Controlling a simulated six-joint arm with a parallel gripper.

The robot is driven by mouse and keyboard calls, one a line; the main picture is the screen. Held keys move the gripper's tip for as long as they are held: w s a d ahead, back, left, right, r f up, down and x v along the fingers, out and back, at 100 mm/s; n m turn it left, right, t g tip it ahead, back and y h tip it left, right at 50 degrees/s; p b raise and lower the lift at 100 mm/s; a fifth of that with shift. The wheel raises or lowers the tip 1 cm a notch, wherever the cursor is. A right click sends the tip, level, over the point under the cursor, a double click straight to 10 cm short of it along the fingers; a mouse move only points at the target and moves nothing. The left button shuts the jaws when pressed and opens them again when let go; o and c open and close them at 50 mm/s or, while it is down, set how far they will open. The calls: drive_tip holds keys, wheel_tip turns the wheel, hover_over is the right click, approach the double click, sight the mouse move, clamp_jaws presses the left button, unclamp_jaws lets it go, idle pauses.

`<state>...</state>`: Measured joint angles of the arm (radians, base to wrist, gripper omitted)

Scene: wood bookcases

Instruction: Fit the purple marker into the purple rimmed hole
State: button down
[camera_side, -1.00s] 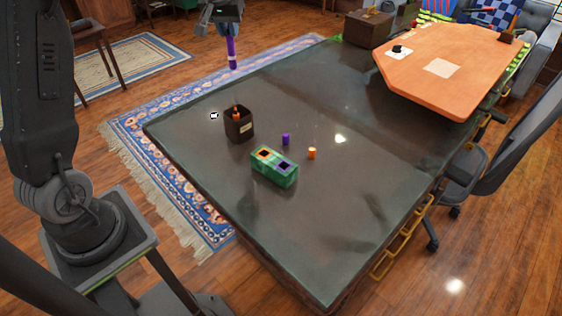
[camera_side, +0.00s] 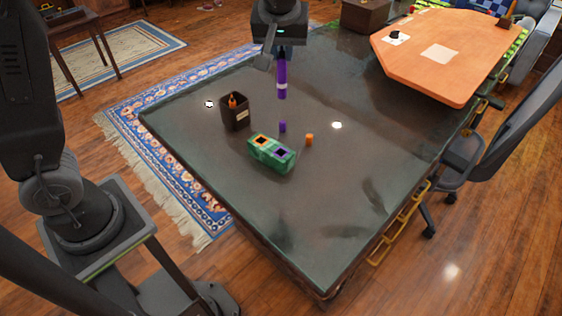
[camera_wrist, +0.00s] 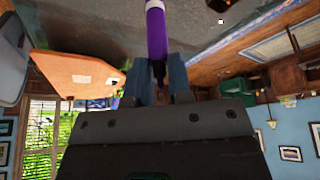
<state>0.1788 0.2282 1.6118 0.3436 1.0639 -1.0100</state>
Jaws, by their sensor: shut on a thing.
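The marker (camera_wrist: 156,30) also shows between the two fingers in the wrist view. The green block (camera_side: 265,160) stands on the table below and a little left of the marker, with an orange rimmed hole (camera_side: 262,140) at its left and the purple rimmed hole (camera_side: 283,152) at its right. The purple rimmed hole looks dark and empty.
A small purple cap-like piece (camera_side: 283,127) and an orange one (camera_side: 309,139) stand behind the block. A dark brown cup (camera_side: 236,115) with an orange marker (camera_side: 232,101) stands left. The front of the table (camera_side: 320,230) is clear.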

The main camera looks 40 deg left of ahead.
wheel_tip(320, 180, down, 22)
drive_tip(key=shift+a+f, duration=0.15)
drive_tip(key=shift+f, duration=0.05)
drive_tip(key=shift+f, duration=0.1)
drive_tip(key=c, duration=1)
unclamp_jaws()
drive_tip(key=shift+c, duration=0.2)
drive_tip(key=v, duration=1.2)
drive_tip(key=shift+r, duration=0.25)
drive_tip(key=s+a+r+m+h, duration=0.1)
drive_tip(key=s+r+m, duration=0.1)
drive_tip(key=s, duration=0.5)
drive_tip(key=s+a+r+m+t+h, duration=0.1)
drive_tip(key=s+a+r+m, duration=0.1)
drive_tip(key=s+r, duration=0.3)
drive_tip(key=s+a+r+m+t+h, duration=0.1)
drive_tip(key=s+r+m, duration=0.3)
drive_tip(key=s, duration=0.4)
drive_tip(key=shift+s+a, duration=0.4)
drive_tip(key=shift+a, duration=0.35)
